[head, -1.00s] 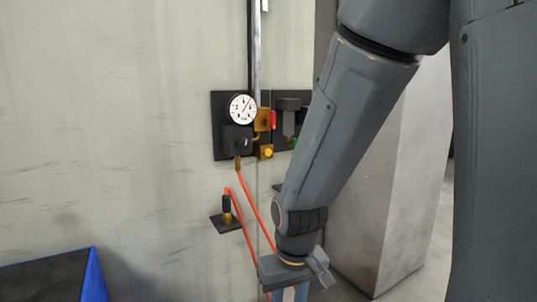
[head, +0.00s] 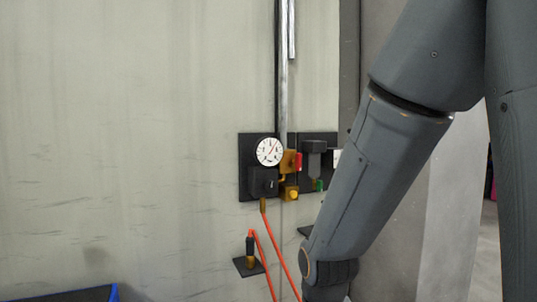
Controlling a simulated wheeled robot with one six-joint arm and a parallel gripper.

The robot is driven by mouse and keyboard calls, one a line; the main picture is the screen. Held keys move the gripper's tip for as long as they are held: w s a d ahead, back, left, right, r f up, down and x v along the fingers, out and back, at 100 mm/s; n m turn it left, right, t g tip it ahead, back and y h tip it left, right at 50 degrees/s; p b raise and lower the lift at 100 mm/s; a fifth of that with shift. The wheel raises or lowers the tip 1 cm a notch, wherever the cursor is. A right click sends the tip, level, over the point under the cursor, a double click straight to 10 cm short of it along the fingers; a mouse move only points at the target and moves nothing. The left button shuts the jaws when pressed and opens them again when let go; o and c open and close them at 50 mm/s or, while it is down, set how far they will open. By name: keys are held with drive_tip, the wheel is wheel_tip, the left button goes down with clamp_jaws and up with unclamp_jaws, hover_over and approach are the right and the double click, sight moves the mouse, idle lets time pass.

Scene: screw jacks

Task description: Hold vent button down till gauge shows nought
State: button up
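The round white gauge (head: 269,151) is on a dark panel on the wall. Its needle appears to point up and right; the numbers are too small to read. A yellow button (head: 293,194) sits on a brass-coloured block below and right of the gauge; I cannot read any label that names it as the vent button. Nothing touches it. My arm comes down from the upper right, and its wrist is at the bottom edge, below and right of the button. My gripper is below the picture and hidden.
A red part (head: 297,162) sits right of the gauge, beside a dark filter-like unit (head: 315,160) with a green part (head: 318,185) below. An orange hose (head: 282,255) hangs under the panel near a small shelf (head: 248,267). Left wall is clear. A blue-edged box (head: 114,293) is bottom left.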

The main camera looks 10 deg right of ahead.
drive_tip(key=shift+c, duration=0.4)
clamp_jaws()
idle(1.4)
